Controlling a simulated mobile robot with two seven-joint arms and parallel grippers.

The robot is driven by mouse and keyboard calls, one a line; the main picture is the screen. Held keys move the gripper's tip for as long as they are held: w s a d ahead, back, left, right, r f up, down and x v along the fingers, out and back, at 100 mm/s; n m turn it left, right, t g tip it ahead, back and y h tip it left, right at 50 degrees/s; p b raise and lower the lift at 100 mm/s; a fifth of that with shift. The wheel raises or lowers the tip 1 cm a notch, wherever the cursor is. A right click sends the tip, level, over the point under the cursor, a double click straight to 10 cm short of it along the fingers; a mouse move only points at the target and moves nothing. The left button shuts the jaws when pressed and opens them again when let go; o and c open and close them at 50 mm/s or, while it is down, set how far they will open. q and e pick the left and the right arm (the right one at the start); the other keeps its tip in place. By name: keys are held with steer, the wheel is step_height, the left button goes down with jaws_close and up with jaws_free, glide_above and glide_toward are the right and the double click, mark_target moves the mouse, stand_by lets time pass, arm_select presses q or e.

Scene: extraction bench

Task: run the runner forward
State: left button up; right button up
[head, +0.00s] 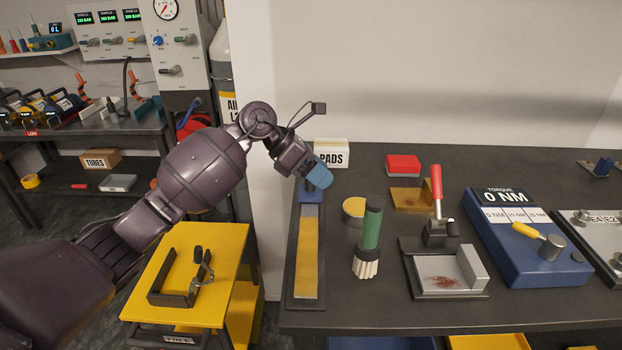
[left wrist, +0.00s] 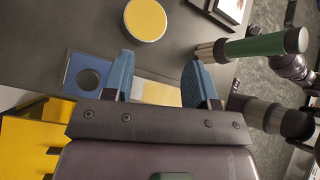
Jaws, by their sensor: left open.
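A narrow track (head: 307,255) with a dark frame and a yellow strip lies along the left part of the bench. The runner, a blue block (head: 311,197), sits at its far end, partly hidden by my left gripper. In the left wrist view the runner (left wrist: 76,70) is a blue square with a dark round top, outside the fingers and to their left. The yellow strip (left wrist: 158,93) shows between and behind the fingers. My left gripper (head: 319,172) is open above the far end, and its blue fingers (left wrist: 158,65) hold nothing.
A green-handled brush (head: 371,232) stands bristles down right of the track, with a round yellow-topped tin (head: 354,210) behind it. A white PADS box (head: 331,150) stands just behind the gripper. A red-handled press (head: 438,205) and a blue torque unit (head: 524,240) stand farther right.

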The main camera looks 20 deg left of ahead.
mark_target(310, 185)
arm_select(q)
steer(key=w+a+r+m+y, duration=0.1)
steer(key=w+a+r+y, duration=0.3)
steer(key=a+y, duration=0.25)
steer(key=shift+h, duration=0.45)
steer(key=x, duration=1)
steer(key=shift+s+a+f+b, duration=0.15)
steer(key=shift+a+b, duration=0.05)
steer(key=shift+b, duration=0.15)
jaws_close()
